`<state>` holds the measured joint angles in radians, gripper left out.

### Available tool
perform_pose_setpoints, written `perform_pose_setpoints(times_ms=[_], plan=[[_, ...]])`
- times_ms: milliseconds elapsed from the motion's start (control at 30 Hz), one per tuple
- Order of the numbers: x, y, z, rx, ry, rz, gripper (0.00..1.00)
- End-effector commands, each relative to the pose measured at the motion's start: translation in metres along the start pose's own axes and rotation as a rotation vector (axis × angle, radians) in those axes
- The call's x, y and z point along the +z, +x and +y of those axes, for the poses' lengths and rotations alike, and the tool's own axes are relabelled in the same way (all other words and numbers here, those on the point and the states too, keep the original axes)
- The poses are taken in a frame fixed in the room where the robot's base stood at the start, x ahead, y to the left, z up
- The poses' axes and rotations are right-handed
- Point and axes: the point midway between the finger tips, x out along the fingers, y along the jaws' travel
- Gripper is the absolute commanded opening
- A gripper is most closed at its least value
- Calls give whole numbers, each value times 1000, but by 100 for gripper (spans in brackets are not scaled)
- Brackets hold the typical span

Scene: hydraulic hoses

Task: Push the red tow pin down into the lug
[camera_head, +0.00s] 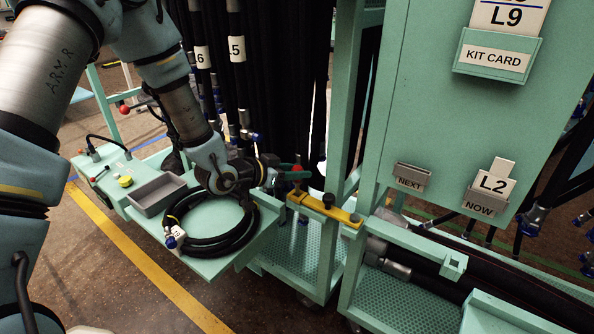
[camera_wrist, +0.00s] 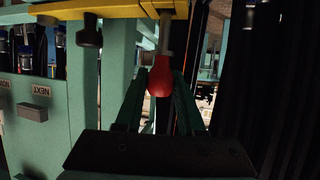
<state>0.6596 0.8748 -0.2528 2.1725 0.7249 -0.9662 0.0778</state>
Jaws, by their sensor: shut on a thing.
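The red tow pin (camera_head: 297,169) shows at the end of my gripper (camera_head: 285,173) in the head view, just above the left end of a yellow bar (camera_head: 343,215). In the wrist view, the pin's red knob (camera_wrist: 160,76) is between the two fingers of my gripper (camera_wrist: 161,84), which is shut on it. Its grey shank (camera_wrist: 165,40) runs from the knob to the yellow lug (camera_wrist: 151,8) at the top edge. How deep the shank sits in the lug is hidden.
A black knob (camera_head: 328,200) stands on the yellow bar near the pin. A green cart with a coiled black hose (camera_head: 212,246) and a grey tray (camera_head: 158,194) is at left. A tall green panel (camera_head: 470,110) stands at right, and black hoses hang behind.

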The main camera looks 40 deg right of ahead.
Motion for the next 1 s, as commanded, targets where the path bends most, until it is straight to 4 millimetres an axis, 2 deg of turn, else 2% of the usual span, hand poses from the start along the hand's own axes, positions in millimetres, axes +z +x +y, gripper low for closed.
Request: perform_pose_setpoints(times_ms=[1000], plan=[[34,14,0,0,1,1,0]])
